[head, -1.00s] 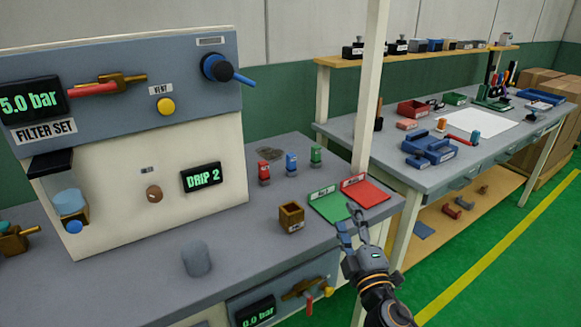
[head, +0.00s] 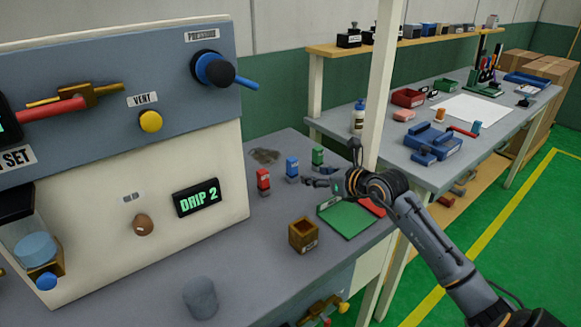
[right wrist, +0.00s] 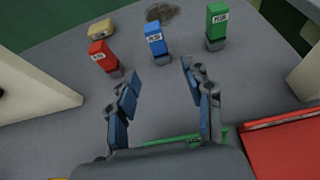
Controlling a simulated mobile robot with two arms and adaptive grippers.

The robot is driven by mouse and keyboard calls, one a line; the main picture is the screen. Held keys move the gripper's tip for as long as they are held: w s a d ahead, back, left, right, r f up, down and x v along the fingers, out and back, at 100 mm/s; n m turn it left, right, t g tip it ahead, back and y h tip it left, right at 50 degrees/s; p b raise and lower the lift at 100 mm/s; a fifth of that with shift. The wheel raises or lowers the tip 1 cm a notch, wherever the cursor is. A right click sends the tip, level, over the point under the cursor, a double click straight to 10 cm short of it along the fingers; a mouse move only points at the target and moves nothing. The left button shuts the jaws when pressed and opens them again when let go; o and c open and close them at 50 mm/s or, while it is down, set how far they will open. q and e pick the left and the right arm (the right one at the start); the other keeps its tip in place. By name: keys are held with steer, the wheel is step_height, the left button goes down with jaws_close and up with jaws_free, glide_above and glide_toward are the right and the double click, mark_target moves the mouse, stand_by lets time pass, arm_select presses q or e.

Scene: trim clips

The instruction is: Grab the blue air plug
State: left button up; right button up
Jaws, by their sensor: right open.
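The blue air plug (head: 292,167) stands upright on the grey bench, between a red plug (head: 263,182) and a green plug (head: 317,156). In the right wrist view the blue plug (right wrist: 155,40) stands just beyond the fingertips, roughly centred between them, with a grey lower end. The red plug (right wrist: 101,56) is to its left and the green plug (right wrist: 216,22) to its right. My right gripper (head: 312,182) reaches in from the right, low over the bench. In the right wrist view its fingers (right wrist: 160,75) are apart and empty. My left gripper is not in view.
A green mat (head: 345,221) and a partly hidden red mat (head: 374,206) lie under my right arm. A brown open box (head: 303,236) and a grey cylinder (head: 200,297) stand nearer. The filter panel (head: 95,215) rises at left; a white post (head: 386,90) stands behind the gripper.

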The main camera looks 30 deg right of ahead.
mark_target(295, 161)
steer(key=w, duration=0.3)
steer(key=shift+w+a+p, duration=0.2)
steer(key=shift+w+p, duration=0.1)
steer(key=shift+w, duration=0.05)
steer(key=w, duration=0.3)
steer(key=shift+w+a+p, duration=0.15)
steer(key=shift+w+p, duration=0.15)
steer(key=shift+w, duration=0.1)
steer(key=x, duration=0.3)
steer(key=shift+w, duration=0.3)
steer(key=shift+w+a+f, duration=0.1)
steer(key=shift+w+f, duration=0.05)
steer(key=shift+w, duration=0.15)
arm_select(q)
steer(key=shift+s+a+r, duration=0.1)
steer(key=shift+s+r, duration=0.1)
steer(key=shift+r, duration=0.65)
arm_select(e)
steer(key=c, duration=1)
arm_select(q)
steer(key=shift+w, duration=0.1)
arm_select(e)
jaws_close()
